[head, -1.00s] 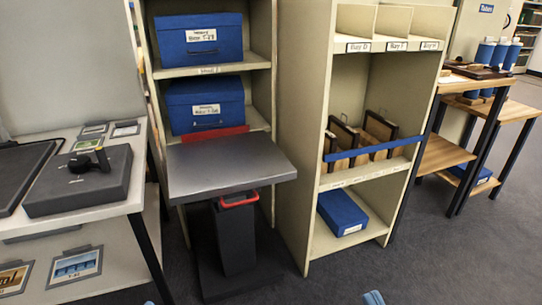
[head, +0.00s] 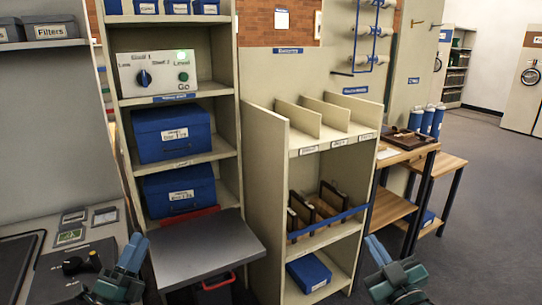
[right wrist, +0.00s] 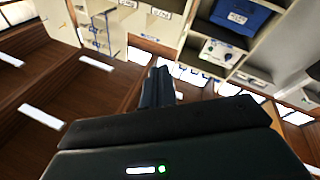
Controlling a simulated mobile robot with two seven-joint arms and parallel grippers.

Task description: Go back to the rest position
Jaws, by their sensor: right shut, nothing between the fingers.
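My left gripper (head: 134,248) is raised at the lower left in the head view, in front of the desk and the grey lift platform. Its fingers point up, and I cannot tell whether they are parted. My right gripper (head: 374,243) is raised at the lower right, in front of the open shelf unit and apart from it. Its fingers are shut and empty; they also show together in the right wrist view (right wrist: 157,86).
A grey platform (head: 208,250) juts out below two blue boxes (head: 173,133) (head: 179,190) on the shelving. A control panel (head: 158,75) with a knob and a lit green lamp is above. A wooden side table (head: 408,152) stands right. Carpet (head: 465,220) is clear at far right.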

